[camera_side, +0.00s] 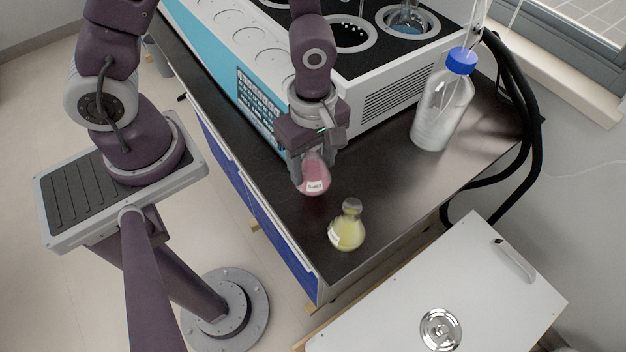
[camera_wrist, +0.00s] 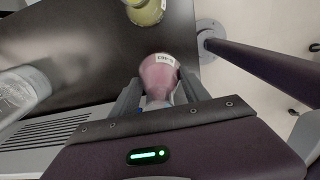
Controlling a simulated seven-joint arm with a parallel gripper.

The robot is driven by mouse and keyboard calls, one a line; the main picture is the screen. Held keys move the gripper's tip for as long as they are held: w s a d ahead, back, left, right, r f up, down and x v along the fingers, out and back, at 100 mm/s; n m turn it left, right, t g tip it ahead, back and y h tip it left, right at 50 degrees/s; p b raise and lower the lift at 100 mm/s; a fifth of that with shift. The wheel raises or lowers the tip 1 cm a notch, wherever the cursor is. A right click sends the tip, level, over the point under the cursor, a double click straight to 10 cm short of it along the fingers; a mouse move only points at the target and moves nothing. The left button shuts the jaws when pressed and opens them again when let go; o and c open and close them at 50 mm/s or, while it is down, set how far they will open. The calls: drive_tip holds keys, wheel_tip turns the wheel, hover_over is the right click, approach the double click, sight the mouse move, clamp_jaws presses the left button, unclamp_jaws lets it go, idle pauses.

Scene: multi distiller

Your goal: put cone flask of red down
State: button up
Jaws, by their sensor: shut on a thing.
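A cone flask of red (camera_side: 313,179) with a white label is in my gripper (camera_side: 314,160) in the side view, at the left part of the dark bench top. My gripper is shut on its upper part, and the jaws hide the neck. In the wrist view the red flask (camera_wrist: 160,73) sits between the two fingers of my gripper (camera_wrist: 157,95), with its label facing the camera. I cannot tell whether its base touches the bench.
A flask of yellow (camera_side: 347,230) stands on the bench (camera_side: 400,185) close by, nearer the front corner. A large clear bottle with a blue cap (camera_side: 443,105) stands at the right. The distiller (camera_side: 385,92) is behind. A white cabinet (camera_side: 440,290) is in front.

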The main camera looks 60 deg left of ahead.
sight(313, 179)
wheel_tip(313, 179, down, 5)
drive_tip(key=shift+f, duration=0.1)
idle(0.3)
drive_tip(key=o, duration=1.6)
